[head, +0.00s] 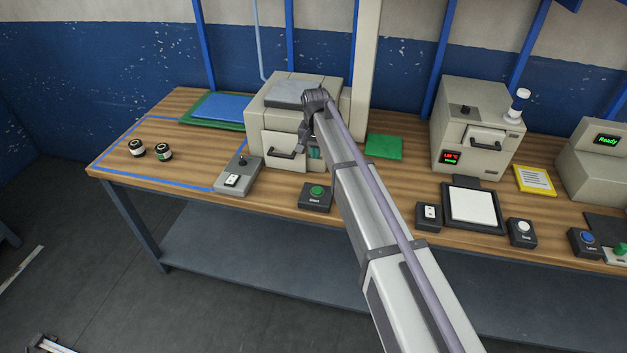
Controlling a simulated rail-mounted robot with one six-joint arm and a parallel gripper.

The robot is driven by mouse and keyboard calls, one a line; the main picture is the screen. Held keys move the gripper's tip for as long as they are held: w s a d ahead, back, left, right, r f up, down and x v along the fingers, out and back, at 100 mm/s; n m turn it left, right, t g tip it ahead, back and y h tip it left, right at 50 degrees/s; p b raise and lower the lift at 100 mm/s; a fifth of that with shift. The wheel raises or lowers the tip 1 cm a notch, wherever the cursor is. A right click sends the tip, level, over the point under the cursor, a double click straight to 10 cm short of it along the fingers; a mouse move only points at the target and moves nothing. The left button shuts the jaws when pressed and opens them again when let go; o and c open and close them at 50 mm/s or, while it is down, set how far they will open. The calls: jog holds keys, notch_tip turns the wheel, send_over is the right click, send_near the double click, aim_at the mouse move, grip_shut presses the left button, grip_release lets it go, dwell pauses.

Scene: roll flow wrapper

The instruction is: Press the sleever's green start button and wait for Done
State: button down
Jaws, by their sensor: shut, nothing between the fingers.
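The green start button (316,190) sits on a small dark box labelled Start at the table's front edge. Behind it stands a beige machine (270,122) with a grey lid and a front handle. A small teal patch (316,153) on its front is partly hidden by my arm; I cannot read any word on it. My gripper (301,150) is small and dark, hanging from the arm's end in front of this machine. It is shut and empty, above and behind the button in the picture, apart from it.
Two dark jars (163,152) stand at the left inside blue tape. A grey switch box (239,176) is left of the button. A second beige machine (478,125), a white pad (472,207) and a machine showing Ready (607,140) stand to the right.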

aim_at(317, 190)
jog(key=f+b, duration=1.4)
jog(key=shift+s+d, duration=0.2)
